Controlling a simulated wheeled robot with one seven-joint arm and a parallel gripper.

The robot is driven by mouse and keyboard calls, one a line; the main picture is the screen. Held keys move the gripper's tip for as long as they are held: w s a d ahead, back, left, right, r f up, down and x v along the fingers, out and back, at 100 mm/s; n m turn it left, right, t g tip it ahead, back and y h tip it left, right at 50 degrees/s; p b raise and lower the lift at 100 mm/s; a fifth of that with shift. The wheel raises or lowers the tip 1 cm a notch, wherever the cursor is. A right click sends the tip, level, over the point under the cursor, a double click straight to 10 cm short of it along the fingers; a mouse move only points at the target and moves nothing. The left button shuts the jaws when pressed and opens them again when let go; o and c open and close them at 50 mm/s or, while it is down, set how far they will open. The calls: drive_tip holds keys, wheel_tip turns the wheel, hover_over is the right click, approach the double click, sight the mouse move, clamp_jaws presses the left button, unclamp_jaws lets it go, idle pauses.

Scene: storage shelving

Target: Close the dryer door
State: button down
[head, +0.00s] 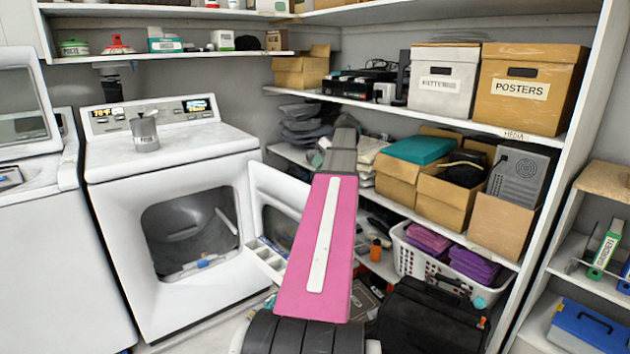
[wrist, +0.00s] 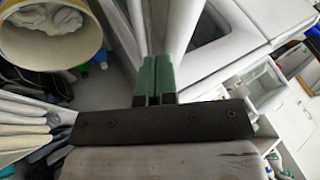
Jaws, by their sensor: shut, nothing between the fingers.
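The white dryer (head: 170,165) stands left of centre in the head view, with its dark drum opening uncovered. Its door (head: 266,258) stands open, swung out to the right of the opening. My pink arm hides part of the door's right side. In the wrist view my gripper (wrist: 153,62) has its two green fingers together with nothing between them. White panels show just beyond the fingertips, but I cannot tell which one is the door or whether the fingers touch it. In the head view the fingertips cannot be made out clearly.
A grey metal pot (head: 145,133) stands on the dryer top. A white washer (head: 55,240) stands to the left. Shelves with boxes (head: 518,88) line the right wall. A white laundry basket (head: 418,262) and a black case (head: 425,318) are low on the right.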

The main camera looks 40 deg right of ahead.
sight(304, 182)
drive_tip(key=x, duration=0.9)
drive_tip(key=shift+w+d+f, duration=0.15)
drive_tip(key=shift+w+f, duration=0.05)
drive_tip(key=shift+f, duration=0.25)
